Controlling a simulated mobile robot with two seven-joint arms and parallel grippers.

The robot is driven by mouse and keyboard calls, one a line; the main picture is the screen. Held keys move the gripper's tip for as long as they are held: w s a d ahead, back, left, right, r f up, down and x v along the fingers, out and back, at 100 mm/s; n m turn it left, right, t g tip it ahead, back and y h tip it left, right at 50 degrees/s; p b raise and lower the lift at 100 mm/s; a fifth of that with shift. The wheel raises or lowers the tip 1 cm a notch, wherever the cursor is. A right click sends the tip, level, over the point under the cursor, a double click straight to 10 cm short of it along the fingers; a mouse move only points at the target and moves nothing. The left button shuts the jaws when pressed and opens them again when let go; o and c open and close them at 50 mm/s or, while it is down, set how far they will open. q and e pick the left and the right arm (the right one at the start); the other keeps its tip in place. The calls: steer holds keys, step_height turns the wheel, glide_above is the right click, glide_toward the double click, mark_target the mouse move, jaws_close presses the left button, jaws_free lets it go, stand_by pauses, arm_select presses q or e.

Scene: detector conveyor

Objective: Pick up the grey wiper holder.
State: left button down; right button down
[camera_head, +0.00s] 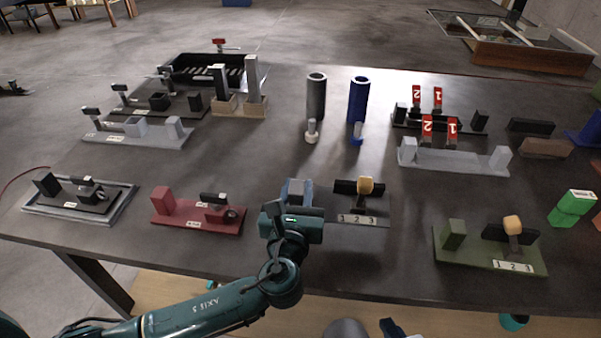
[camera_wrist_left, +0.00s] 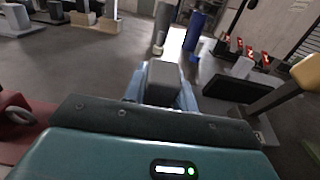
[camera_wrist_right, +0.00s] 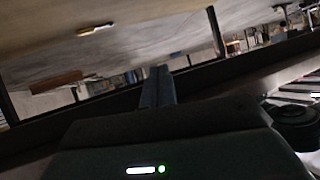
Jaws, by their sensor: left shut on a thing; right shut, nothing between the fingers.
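The grey holder (camera_head: 376,221) has a flat base with a 1 2 3 label, a black bar and a yellow-topped knob. It is at the front middle of the table in the head view. My left gripper (camera_head: 297,191) is shut on the grey upright block at its left end; the block (camera_wrist_left: 164,82) shows between the blue fingers in the left wrist view. My gripper body hides the left part of the base. I cannot tell whether the base touches the table. My right gripper (camera_wrist_right: 158,86) is shut and empty, away from the tabletop objects.
A red holder (camera_head: 185,213) stands left of my left gripper, and an olive holder (camera_head: 480,255) stands to the right. Behind are a grey tube (camera_head: 316,98), a blue tube (camera_head: 358,100) and a light grey rack (camera_head: 455,159). Bare table (camera_head: 270,155) lies behind the gripper.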

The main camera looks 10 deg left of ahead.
arm_select(q)
steer(key=shift+s+r, duration=0.1)
steer(key=shift+s, duration=0.3)
steer(key=r+p, duration=0.1)
steer(key=p, duration=0.2)
steer(key=shift+g+p, duration=0.3)
steer(key=shift+g, duration=0.1)
steer(key=shift+p, duration=0.9)
steer(key=g+p, duration=0.1)
steer(key=p, duration=0.3)
steer(key=shift+f+g, duration=0.1)
steer(key=shift+g, duration=0.3)
steer(key=shift+f+p, duration=0.15)
steer(key=shift+p, duration=0.25)
steer(key=shift+f, duration=0.3)
arm_select(e)
steer(key=shift+g+h, duration=0.7)
steer(key=shift+h, duration=0.1)
steer(key=d+r, duration=0.1)
steer(key=s+d+r, duration=0.1)
steer(key=d+r, duration=0.1)
steer(key=shift+r, duration=0.15)
